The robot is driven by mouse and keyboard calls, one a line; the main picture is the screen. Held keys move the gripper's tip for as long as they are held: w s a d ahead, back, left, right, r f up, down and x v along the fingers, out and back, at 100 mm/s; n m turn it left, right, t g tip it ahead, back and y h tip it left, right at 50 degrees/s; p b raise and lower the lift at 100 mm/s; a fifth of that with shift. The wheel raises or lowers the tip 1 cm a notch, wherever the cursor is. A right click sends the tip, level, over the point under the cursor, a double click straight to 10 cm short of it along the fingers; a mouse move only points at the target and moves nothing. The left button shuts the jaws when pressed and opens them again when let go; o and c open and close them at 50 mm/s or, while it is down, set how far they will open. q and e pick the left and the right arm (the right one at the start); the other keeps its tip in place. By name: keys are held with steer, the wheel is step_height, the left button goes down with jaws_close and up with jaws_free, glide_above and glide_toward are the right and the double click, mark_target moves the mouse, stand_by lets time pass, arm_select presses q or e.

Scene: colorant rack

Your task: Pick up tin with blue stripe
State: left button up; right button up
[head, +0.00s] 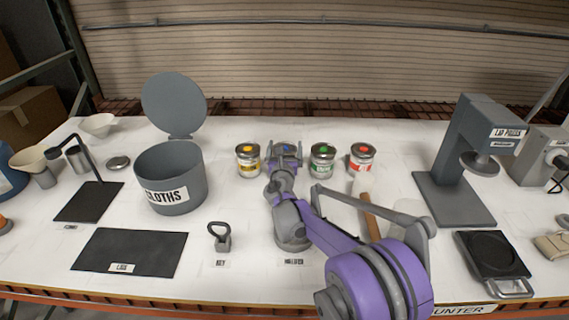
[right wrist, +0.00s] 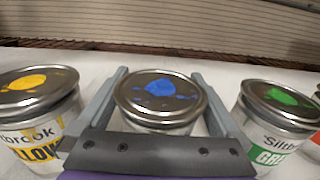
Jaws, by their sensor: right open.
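The tin with the blue mark (right wrist: 160,92) on its metal lid stands upright in the right wrist view, between the two fingers of my right gripper (right wrist: 160,110). The fingers are open, one on each side of it; I cannot tell whether they touch it. Its lower front is hidden by the gripper. In the head view my right gripper (head: 284,155) reaches over the tin, and only its blue-marked lid (head: 287,148) shows. My left gripper is not in view.
A yellow tin (head: 248,160) stands close on the left. A green tin (head: 322,160) and a red tin (head: 361,160) stand on the right. A grey cloths bin (head: 171,178) with a raised lid is further left. A lid press (head: 470,160) stands at right.

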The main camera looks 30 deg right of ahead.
steer(key=c, duration=1.3)
steer(key=shift+r, duration=0.15)
